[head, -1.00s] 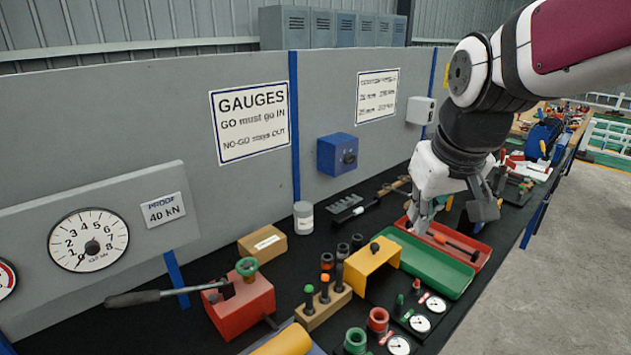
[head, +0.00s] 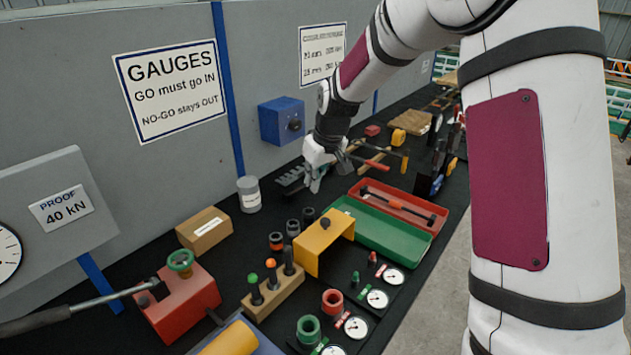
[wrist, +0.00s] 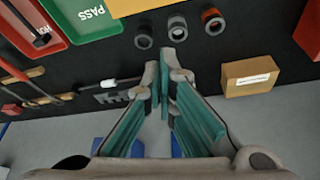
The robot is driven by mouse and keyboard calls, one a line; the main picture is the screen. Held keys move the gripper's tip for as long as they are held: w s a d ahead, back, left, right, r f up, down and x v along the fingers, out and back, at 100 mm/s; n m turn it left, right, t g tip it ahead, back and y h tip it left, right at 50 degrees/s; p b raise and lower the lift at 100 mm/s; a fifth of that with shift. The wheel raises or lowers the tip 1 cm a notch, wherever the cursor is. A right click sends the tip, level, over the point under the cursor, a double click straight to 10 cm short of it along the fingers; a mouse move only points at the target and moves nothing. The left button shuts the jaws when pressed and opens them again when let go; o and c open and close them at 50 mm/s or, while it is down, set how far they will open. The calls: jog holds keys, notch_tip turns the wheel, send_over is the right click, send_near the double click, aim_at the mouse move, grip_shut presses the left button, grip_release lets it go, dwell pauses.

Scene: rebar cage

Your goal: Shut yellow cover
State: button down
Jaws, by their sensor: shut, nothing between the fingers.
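The yellow cover (head: 325,238) is a bent plate with a dark knob on its upper face. It stands on the black bench at the near end of the green tray, and its edge shows at the top of the wrist view (wrist: 148,6). I cannot tell how it is hinged. My gripper (head: 314,183) is shut and empty above the bench, between the back wall and the green tray, beyond the cover and apart from it. In the wrist view the fingertips (wrist: 168,62) are together, with nothing between them.
A green tray (head: 385,232) and a red tray (head: 420,206) lie beside the cover. Dark rings, a cardboard box (head: 205,230) and a white jar (head: 249,194) stand to the left. Plug gauges in a wooden block (head: 275,295) and dials (head: 378,299) are in front.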

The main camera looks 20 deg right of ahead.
send_over(318, 221)
jog(key=w+a, duration=0.1)
jog(key=w, duration=0.3)
notch_tip(318, 221, down, 7)
jog(key=s+p, duration=0.1)
jog(key=s, duration=0.1)
jog(key=s+d+p, duration=0.1)
jog(key=s, duration=0.1)
jog(key=shift+p, duration=0.3)
jog(key=shift+f, duration=0.1)
